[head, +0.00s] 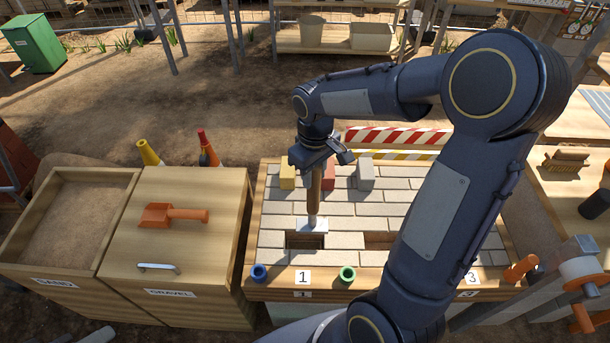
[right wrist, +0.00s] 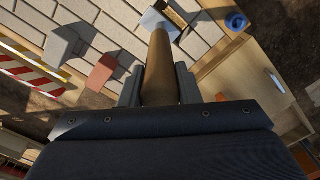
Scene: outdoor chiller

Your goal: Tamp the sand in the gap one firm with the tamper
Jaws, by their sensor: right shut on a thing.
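The tamper (head: 315,188) has a brown wooden handle and a flat grey metal foot. My right gripper (head: 318,156) is shut on its handle and holds it roughly upright over the paved table (head: 278,207). Gap one (head: 304,241) is a dark rectangular opening in the paving behind the "1" label. The tamper's foot is at the gap's far edge and partly covers it; I cannot tell whether it touches anything. The right wrist view shows the handle (right wrist: 158,72) between the fingers and the foot beside gap one (right wrist: 176,12). Sand inside is hard to make out. My left gripper is not in view.
Yellow (head: 287,174), red (head: 328,176) and grey (head: 365,175) blocks stand behind the tamper. A second gap (head: 379,241) lies to the right, partly behind my arm. Blue (head: 259,273) and green (head: 347,275) rings sit in front. Sand (head: 68,268) and gravel (head: 165,280) bins stand left.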

